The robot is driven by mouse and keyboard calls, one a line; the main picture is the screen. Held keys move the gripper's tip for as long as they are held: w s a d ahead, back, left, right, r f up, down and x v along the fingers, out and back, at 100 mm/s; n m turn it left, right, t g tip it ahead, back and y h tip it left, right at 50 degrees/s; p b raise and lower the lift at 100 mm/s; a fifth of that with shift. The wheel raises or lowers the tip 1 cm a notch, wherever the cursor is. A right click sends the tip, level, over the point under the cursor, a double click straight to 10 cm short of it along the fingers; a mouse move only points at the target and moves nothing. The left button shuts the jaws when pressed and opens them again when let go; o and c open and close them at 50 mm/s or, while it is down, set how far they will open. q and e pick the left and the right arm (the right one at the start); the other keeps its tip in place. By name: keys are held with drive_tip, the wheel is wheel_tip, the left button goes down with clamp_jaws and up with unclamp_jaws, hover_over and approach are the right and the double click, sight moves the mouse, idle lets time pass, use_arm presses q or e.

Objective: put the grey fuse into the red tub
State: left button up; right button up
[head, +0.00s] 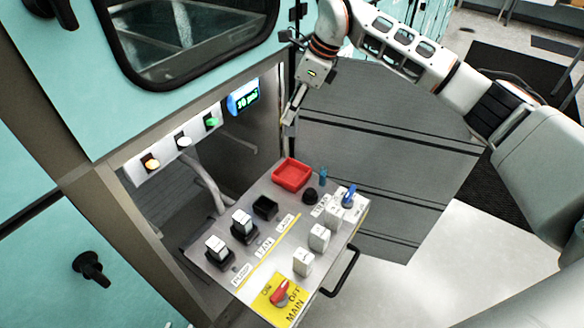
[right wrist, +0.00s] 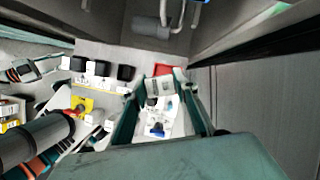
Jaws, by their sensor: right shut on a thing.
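My right gripper (head: 288,117) hangs above and behind the red tub, pointing down, and is shut on a small pale block, which I take to be the grey fuse. In the right wrist view the pale block (right wrist: 160,86) shows between the fingertips, in front of the tub. The red tub (head: 291,174) sits at the back of the sloping panel and looks empty; it also shows in the right wrist view (right wrist: 162,69). The block is clear of the tub.
The panel holds two sockets with white-topped modules (head: 217,249) (head: 243,222) and one empty black socket (head: 265,208). Several white blocks (head: 319,237), a black knob (head: 311,195) and a blue-handled part (head: 348,194) stand at right. A red switch (head: 280,293) is in front.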

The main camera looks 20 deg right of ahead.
wheel_tip(320, 180, down, 18)
drive_tip(key=shift+r+b, duration=0.1)
drive_tip(key=shift+b, duration=0.45)
drive_tip(key=o, duration=1.1)
drive_tip(key=shift+f, duration=0.2)
drive_tip(key=shift+r, duration=0.15)
